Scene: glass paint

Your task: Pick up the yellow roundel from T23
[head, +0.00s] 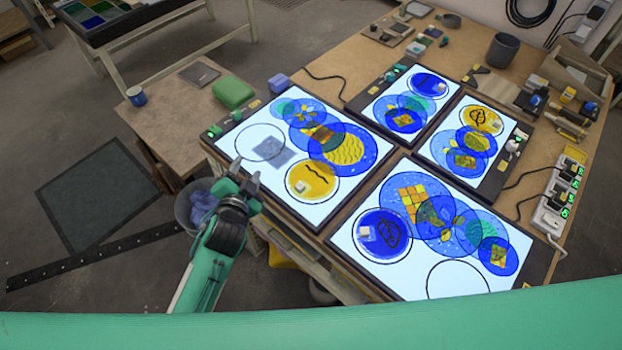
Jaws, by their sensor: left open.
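A yellow roundel (318,174) with dark wavy marks and a small pale knob lies on the near-left light panel (330,207). Another yellow roundel (487,114) with a dark leaf drawing and a pale knob lies on the right-hand panel (455,109). No readable T23 label shows, so I cannot tell which panel it is. My left gripper (246,172) is open and empty, left of the first yellow roundel and apart from it, by the near-left panel's front edge. My right gripper is not in view.
Blue roundels overlap on all panels; one (384,236) with a knob lies on the front panel (350,266). Empty outlined circles show on the near-left and front panels. A bin (190,208) stands beside the table.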

